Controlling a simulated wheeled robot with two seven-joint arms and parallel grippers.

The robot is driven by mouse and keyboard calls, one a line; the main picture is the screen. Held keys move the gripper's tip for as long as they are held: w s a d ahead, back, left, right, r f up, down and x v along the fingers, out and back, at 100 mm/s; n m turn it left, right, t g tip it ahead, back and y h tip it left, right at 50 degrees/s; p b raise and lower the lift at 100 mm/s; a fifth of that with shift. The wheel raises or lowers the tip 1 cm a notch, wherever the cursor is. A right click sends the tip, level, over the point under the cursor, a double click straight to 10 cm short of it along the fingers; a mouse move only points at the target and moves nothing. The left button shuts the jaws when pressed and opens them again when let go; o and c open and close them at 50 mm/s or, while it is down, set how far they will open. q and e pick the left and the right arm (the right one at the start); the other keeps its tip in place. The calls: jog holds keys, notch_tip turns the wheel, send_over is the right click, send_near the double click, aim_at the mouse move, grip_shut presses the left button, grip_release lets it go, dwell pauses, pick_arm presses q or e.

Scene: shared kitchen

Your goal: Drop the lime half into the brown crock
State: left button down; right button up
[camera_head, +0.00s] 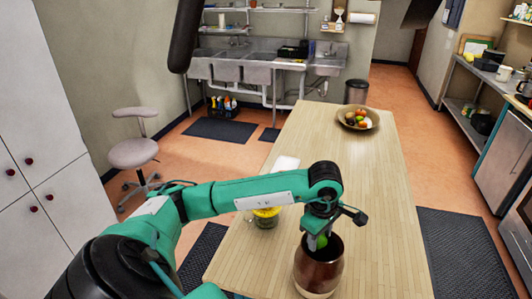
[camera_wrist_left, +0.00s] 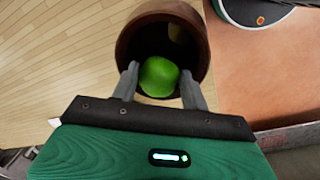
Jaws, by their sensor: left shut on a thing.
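The brown crock (camera_head: 318,272) stands upright on the wooden table, near its front edge. Its open mouth and rim also show in the left wrist view (camera_wrist_left: 128,45). My left gripper (camera_head: 318,238) points down over the crock's mouth. It is shut on the lime half (camera_wrist_left: 158,77), which shows as a green rounded shape between the two fingers. The lime half also shows in the head view (camera_head: 321,242), at the crock's mouth. I cannot tell exactly how deep it sits relative to the rim. The cut face is hidden. My right gripper is not in view.
The wooden table (camera_head: 360,170) is mostly clear. A bowl of fruit (camera_head: 372,121) stands at its far end. A jar with yellow contents (camera_head: 266,217) stands left of the crock, partly behind my left arm. A white item (camera_head: 286,163) lies beyond the arm.

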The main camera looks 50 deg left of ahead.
pick_arm(q)
jog(key=c, duration=0.6)
grip_release()
jog(key=shift+c, duration=0.2)
jog(key=shift+r, duration=0.2)
notch_tip(320, 180, up, 13)
jog(key=s+b, duration=0.1)
jog(key=b, duration=0.2)
jog(key=shift+a+r+b, duration=0.15)
jog(key=shift+r+b, duration=0.05)
jog(key=shift+b, duration=0.1)
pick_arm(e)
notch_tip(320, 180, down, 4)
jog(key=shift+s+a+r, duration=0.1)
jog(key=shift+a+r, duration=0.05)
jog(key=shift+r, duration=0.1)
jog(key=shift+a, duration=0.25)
